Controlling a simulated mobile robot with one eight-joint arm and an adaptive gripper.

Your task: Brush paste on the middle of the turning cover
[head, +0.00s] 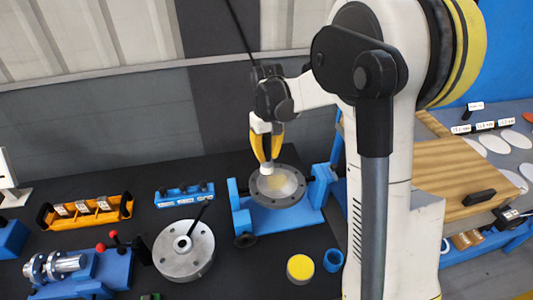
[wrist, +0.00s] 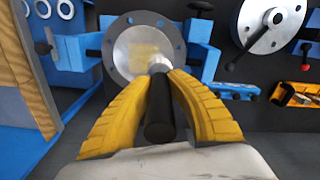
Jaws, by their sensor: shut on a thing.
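The cover (head: 291,177) is a grey metal disc with bolt holes around its rim, held tilted in a blue stand (head: 252,221). In the wrist view the cover (wrist: 118,58) shows a yellowish paste patch (wrist: 144,51) near its middle. My gripper (head: 264,160) has yellow fingers and is over the cover. In the wrist view my gripper (wrist: 160,85) is shut on a brush with a dark handle (wrist: 160,112). The brush's pale end is at the cover's face, beside the patch; I cannot tell whether it touches.
A flanged metal part (head: 184,262) with a black handle stands left of the stand. A yellow-topped tin (head: 300,267) and a blue ring-shaped holder (head: 333,260) stand in front. An orange tray (head: 90,212) and a blue rack (head: 184,194) lie at left. A wooden board (head: 440,170) is at right.

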